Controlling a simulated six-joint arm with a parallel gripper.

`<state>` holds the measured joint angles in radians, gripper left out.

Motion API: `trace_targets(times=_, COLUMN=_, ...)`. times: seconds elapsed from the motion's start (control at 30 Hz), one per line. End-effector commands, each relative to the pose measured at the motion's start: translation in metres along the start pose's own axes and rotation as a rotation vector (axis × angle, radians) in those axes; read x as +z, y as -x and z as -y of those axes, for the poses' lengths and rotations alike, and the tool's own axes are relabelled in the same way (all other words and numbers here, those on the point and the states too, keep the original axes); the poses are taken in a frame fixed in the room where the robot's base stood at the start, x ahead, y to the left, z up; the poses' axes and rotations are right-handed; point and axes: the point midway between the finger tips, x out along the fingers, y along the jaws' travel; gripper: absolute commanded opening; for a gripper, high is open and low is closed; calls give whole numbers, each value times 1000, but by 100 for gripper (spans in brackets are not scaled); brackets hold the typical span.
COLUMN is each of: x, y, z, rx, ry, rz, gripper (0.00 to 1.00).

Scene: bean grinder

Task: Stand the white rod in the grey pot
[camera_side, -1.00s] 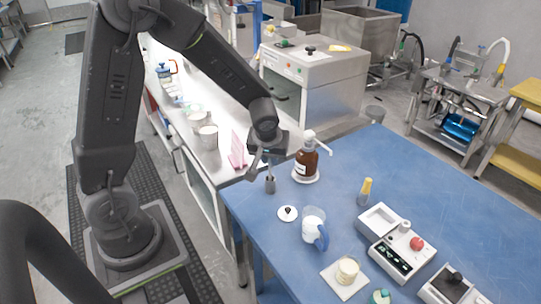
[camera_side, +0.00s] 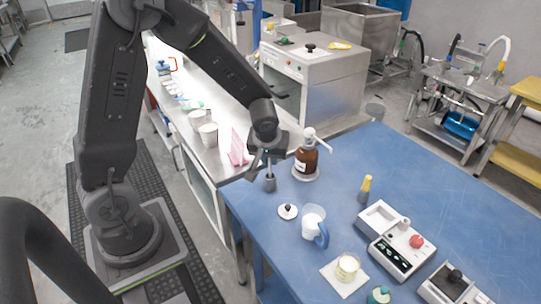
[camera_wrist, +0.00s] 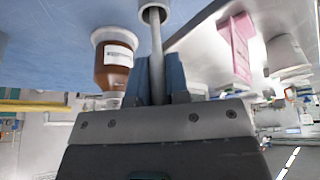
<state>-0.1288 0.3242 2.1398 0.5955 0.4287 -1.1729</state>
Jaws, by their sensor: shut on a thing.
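The grey pot (camera_side: 270,184) stands upright at the left edge of the blue table. It also shows at the top of the wrist view (camera_wrist: 152,14). My gripper (camera_side: 268,158) is just above the pot, pointing down. In the wrist view its blue-grey fingers (camera_wrist: 159,78) are shut on the white rod (camera_wrist: 156,48), which looks pale grey there. The rod runs from between the fingers to the pot, and its far end is at or inside the pot's mouth. How deep it sits is hidden. In the side view the rod is too small to make out clearly.
A brown pump bottle (camera_side: 306,158) stands close to the right of the pot. A round white lid with a black knob (camera_side: 287,211) and a white jug with a blue handle (camera_side: 314,224) lie nearer the front. A pink stand (camera_side: 238,148) is on the counter left of my gripper.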

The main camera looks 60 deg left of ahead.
Motion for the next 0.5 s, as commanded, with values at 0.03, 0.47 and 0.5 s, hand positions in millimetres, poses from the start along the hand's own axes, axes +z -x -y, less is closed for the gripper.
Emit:
trace_targets(times=0.03, x=0, y=-1, z=0, rx=0, ry=-1, rz=0, gripper=0)
trace_targets(times=0.47, x=2, y=-6, z=0, rx=0, ry=-1, rz=0, gripper=0)
trace_targets(times=0.5, x=2, y=-6, z=0, rx=0, ry=-1, rz=0, gripper=0)
